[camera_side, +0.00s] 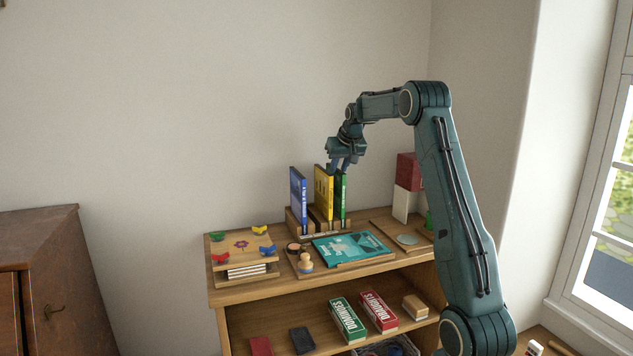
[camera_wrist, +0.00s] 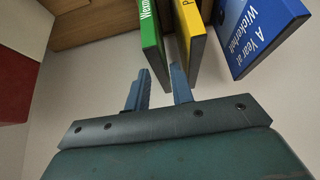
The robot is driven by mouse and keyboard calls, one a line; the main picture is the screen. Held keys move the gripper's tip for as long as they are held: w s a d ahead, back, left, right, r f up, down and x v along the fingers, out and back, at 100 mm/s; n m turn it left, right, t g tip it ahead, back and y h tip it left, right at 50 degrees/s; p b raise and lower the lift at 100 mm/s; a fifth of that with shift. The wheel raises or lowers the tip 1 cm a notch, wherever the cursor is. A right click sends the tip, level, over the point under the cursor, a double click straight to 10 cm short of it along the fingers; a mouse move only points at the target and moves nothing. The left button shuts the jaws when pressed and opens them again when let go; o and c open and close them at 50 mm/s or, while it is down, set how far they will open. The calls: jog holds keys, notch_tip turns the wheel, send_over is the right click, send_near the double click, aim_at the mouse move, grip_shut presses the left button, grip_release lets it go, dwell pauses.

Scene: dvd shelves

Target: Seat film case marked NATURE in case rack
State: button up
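A wooden case rack (camera_side: 293,222) stands on the shelf top with upright film cases: a blue one (camera_side: 298,200), a yellow one (camera_side: 323,190) and a green one (camera_side: 342,195). A teal case (camera_side: 350,246) lies flat in front of the rack; its lettering is too small to read for sure. My gripper (camera_side: 342,166) is over the yellow and green cases. In the wrist view its fingers (camera_wrist: 160,82) are parted, with the green case's end (camera_wrist: 152,35) showing between them; contact cannot be told. The yellow case (camera_wrist: 188,40) is beside the right finger. I cannot make out NATURE on any case.
A small board with coloured pieces (camera_side: 241,244) is at the left of the shelf top. A wooden figure (camera_side: 305,262) stands near the teal case. A red and white box stack (camera_side: 406,185) stands at the right.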

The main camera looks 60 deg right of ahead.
aim_at(338, 169)
jog(key=shift+f, duration=0.1)
jog(key=shift+x, duration=2.5)
jog(key=shift+w+d, duration=0.15)
grip_shut()
